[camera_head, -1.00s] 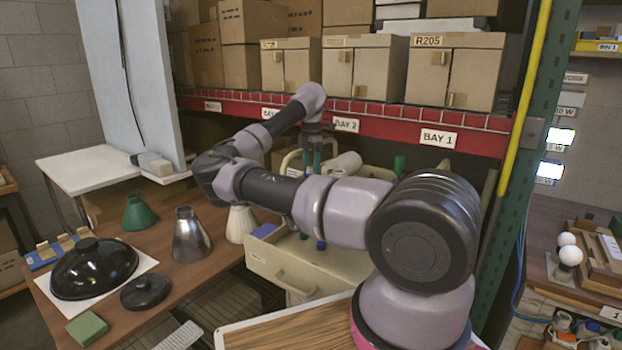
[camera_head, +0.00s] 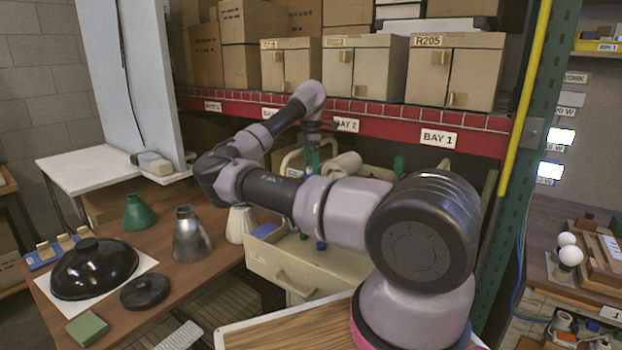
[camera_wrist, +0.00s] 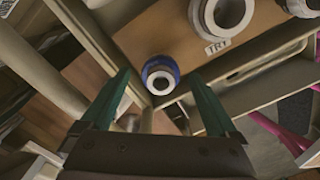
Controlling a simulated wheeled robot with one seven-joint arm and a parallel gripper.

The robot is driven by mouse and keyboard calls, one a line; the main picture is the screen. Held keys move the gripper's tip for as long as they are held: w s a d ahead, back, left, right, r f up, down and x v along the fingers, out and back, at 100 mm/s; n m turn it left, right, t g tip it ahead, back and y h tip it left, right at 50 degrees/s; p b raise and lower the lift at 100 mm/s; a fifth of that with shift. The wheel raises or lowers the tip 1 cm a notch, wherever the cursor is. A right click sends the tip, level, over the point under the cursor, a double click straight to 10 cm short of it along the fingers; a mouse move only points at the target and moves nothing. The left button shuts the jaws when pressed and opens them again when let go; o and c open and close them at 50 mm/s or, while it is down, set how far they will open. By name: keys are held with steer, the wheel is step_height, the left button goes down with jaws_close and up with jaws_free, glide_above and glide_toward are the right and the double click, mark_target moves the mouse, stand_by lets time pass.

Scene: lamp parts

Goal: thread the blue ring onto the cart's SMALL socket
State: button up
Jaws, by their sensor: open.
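The blue ring (camera_wrist: 152,67) shows in the wrist view, beyond my fingertips and near a corner of the cart's brown deck (camera_wrist: 160,35). It appears to lie around a pale round tube end (camera_wrist: 161,83), which looks like the small socket; how far down it sits I cannot tell. My gripper (camera_wrist: 162,86) is open, with one green finger on each side of the ring and a gap to both. In the head view my gripper (camera_head: 312,158) is above the cream cart (camera_head: 290,268), and my arm hides part of the cart.
Larger white sockets (camera_wrist: 228,14) stand on the deck beside a "TRY" label. Cart rails run close around my fingers. In the head view a table at left holds a black dome (camera_head: 92,268), a metal cone (camera_head: 191,238) and a green cone (camera_head: 139,213).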

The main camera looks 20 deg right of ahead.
step_height(320, 180, up, 10)
steer(key=s+d+r+n+y, duration=0.2)
steer(key=s+d+n+y, duration=0.2)
steer(key=s+d+n, duration=0.4)
steer(key=s+a+r+m+t, duration=0.2)
steer(key=s+a+r+m, duration=0.3)
steer(key=s+m, duration=0.3)
steer(key=s+a+r+m+t+h, duration=0.1)
steer(key=s+a+r+m+t, duration=0.1)
steer(key=s+a+r+m, duration=0.3)
steer(key=s+a+r+m+t+h, duration=0.1)
steer(key=s+a+r+m+t, duration=0.2)
steer(key=s+m, duration=1)
steer(key=a+r+m, duration=0.2)
steer(key=a+m, duration=0.1)
steer(key=a, duration=0.2)
steer(key=shift+s+a, duration=0.25)
steer(key=shift+a, duration=0.15)
